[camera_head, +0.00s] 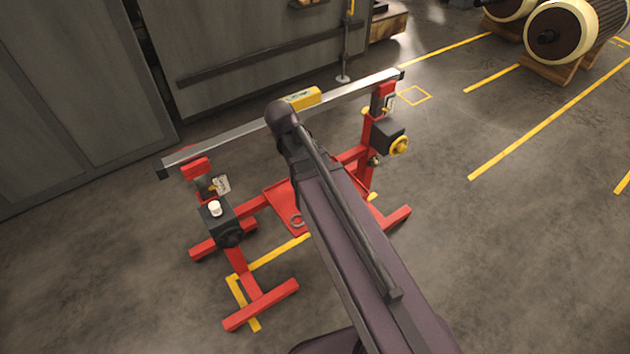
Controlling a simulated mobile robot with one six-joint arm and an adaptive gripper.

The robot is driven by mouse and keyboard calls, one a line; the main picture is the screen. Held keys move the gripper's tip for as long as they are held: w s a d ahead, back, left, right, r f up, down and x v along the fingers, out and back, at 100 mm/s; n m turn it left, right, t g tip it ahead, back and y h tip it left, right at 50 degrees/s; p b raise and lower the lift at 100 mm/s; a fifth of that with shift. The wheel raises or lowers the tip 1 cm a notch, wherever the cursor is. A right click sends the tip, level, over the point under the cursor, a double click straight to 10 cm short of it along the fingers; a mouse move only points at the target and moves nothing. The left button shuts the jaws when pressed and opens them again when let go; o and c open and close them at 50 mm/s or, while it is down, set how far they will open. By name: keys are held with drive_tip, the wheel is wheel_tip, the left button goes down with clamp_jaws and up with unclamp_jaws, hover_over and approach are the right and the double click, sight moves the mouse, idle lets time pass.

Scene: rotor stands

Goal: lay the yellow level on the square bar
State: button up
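The square bar (345,93) is a long grey metal bar with dark end caps. It lies across the tops of two red stands (366,150), sloping up to the right in the camera_head view. The yellow level (306,97) is a short yellow block seen at the bar's middle, along its far upper side. Its left end is partly hidden behind my arm. I cannot tell whether it rests on the bar or is held just above it. My gripper is hidden behind my arm, so its fingers and any grip on the level do not show.
A red tray (284,206) with a small ring (297,220) sits low between the stands. A black box with a yellow knob (399,145) is on the right stand. Grey cabinets (255,60) stand close behind the bar.

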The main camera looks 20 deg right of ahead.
drive_tip(key=s+f+m+y, duration=0.1)
drive_tip(key=s+m+y, duration=0.3)
drive_tip(key=s+m, duration=0.2)
drive_tip(key=shift+s+f+m, duration=0.15)
drive_tip(key=shift+s+m, duration=0.25)
drive_tip(key=shift+s, duration=0.55)
